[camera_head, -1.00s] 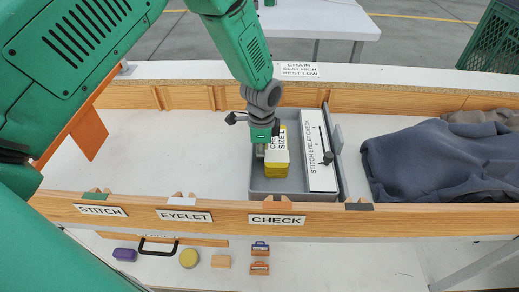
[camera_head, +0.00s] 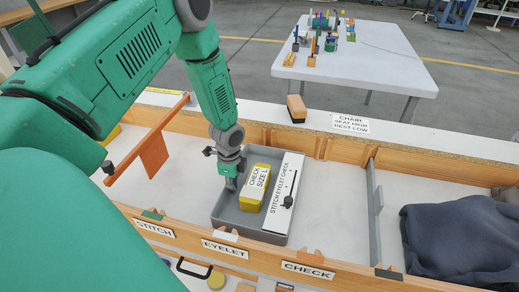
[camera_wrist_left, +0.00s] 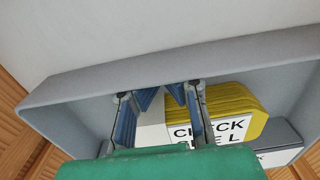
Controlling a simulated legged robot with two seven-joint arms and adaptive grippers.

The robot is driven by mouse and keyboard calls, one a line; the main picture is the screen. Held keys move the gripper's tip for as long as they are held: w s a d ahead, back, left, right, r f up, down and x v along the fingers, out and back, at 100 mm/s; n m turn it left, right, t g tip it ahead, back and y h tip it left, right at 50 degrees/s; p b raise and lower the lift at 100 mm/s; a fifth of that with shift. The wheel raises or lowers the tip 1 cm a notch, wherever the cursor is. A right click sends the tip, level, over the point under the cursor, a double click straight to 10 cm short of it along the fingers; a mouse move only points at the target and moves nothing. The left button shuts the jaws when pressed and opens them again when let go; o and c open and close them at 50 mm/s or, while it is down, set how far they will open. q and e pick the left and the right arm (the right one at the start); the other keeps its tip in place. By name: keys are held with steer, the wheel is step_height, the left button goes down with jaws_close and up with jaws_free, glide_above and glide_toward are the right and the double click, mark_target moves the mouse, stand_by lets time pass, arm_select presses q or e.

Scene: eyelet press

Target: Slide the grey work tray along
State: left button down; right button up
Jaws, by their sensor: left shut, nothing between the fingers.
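The grey work tray (camera_head: 246,229) sits in the wooden-sided trough behind the EYELET label (camera_head: 225,249). It holds a yellow block (camera_head: 252,200) marked CHECK SIZE L and a white strip (camera_head: 285,185) marked STITCH EYELET CHECK with a dark knob. My left gripper (camera_head: 230,182) is shut and empty, its fingers down inside the tray, left of the yellow block. In the left wrist view, the fingers (camera_wrist_left: 158,100) are near the tray wall (camera_wrist_left: 75,88), beside the yellow block (camera_wrist_left: 235,102); contact is unclear. My right gripper is out of view.
A grey divider (camera_head: 375,205) stands right of the tray, with free trough floor between. Dark blue cloth (camera_head: 460,240) lies further right. An orange wooden piece (camera_head: 152,150) is at the left. STITCH (camera_head: 154,228) and CHECK (camera_head: 308,270) labels mark the front rail.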

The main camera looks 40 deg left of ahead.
mark_target(208, 186)
arm_select(q)
steer(key=s+a, duration=0.1)
steer(key=a, duration=0.2)
steer(key=s+a+p, duration=0.1)
steer(key=a, duration=0.2)
steer(key=s+a, duration=0.2)
steer(key=a, duration=0.1)
steer(key=shift+f, duration=0.15)
steer(key=shift+d, duration=0.1)
steer(key=shift+d, duration=0.2)
